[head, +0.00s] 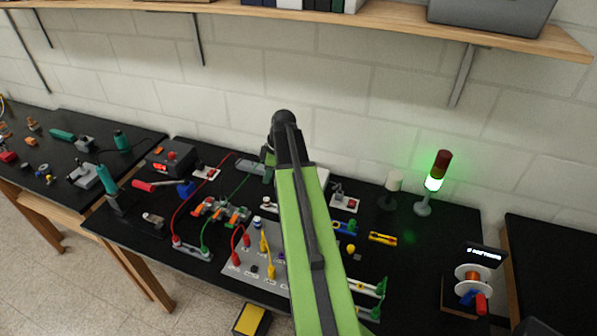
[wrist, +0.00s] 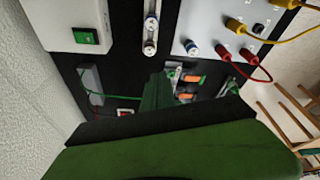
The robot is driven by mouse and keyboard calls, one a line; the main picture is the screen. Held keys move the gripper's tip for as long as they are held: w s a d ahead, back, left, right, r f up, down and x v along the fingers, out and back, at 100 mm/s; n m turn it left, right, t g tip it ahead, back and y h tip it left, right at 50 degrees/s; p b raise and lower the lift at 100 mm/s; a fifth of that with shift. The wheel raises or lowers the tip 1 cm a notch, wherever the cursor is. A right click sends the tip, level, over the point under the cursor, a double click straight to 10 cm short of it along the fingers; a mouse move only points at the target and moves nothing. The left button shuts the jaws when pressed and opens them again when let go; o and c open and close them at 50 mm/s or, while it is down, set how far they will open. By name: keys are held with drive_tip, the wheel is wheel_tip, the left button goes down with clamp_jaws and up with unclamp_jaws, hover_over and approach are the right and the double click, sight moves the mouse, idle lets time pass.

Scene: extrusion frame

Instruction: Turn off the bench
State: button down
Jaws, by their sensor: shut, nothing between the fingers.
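The black bench (head: 405,275) carries electrical gear. A signal tower (head: 437,178) at its back right glows green, with a dark red section on top. In the wrist view, a green switch (wrist: 86,37) sits on a white box (wrist: 112,25) at the upper left; its exact setting is too small to tell. In the head view my arm hides most of that box. My gripper (wrist: 158,88) is shut and empty over the bench, apart from the switch, which lies to its upper left in the wrist view. In the head view my arm mostly hides the gripper.
A grey board with red and yellow leads (head: 264,255) lies in front, beside my arm. A wire spool (head: 472,280) stands at right. A white wall rises behind, with a wooden shelf (head: 380,20) above. Bare bench shows at front right.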

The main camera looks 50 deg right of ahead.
drive_tip(key=a+f+b, duration=0.3)
drive_tip(key=a, duration=0.8)
drive_tip(key=a+f+g+b, duration=0.1)
drive_tip(key=a+f+b, duration=0.2)
drive_tip(key=a, duration=0.9)
drive_tip(key=a+f+g+b, duration=0.1)
drive_tip(key=a+f+b, duration=0.2)
drive_tip(key=a, duration=0.9)
drive_tip(key=shift+w+f+h, duration=0.2)
drive_tip(key=shift+f+h, duration=0.2)
drive_tip(key=shift+f, duration=0.55)
drive_tip(key=shift+s+a+f+m, duration=0.1)
drive_tip(key=shift+s+a+m, duration=0.65)
drive_tip(key=shift+s+m, duration=0.15)
drive_tip(key=m, duration=0.1)
drive_tip(key=s+m, duration=0.1)
drive_tip(key=m+h, duration=0.1)
drive_tip(key=m, duration=0.1)
drive_tip(key=shift+s+d, duration=0.3)
drive_tip(key=shift+s, duration=0.1)
drive_tip(key=shift+d+m, duration=0.2)
drive_tip(key=shift+m, duration=0.6)
drive_tip(key=shift+a+m, duration=0.1)
drive_tip(key=shift+m, duration=0.5)
drive_tip(key=shift+s+a, duration=0.1)
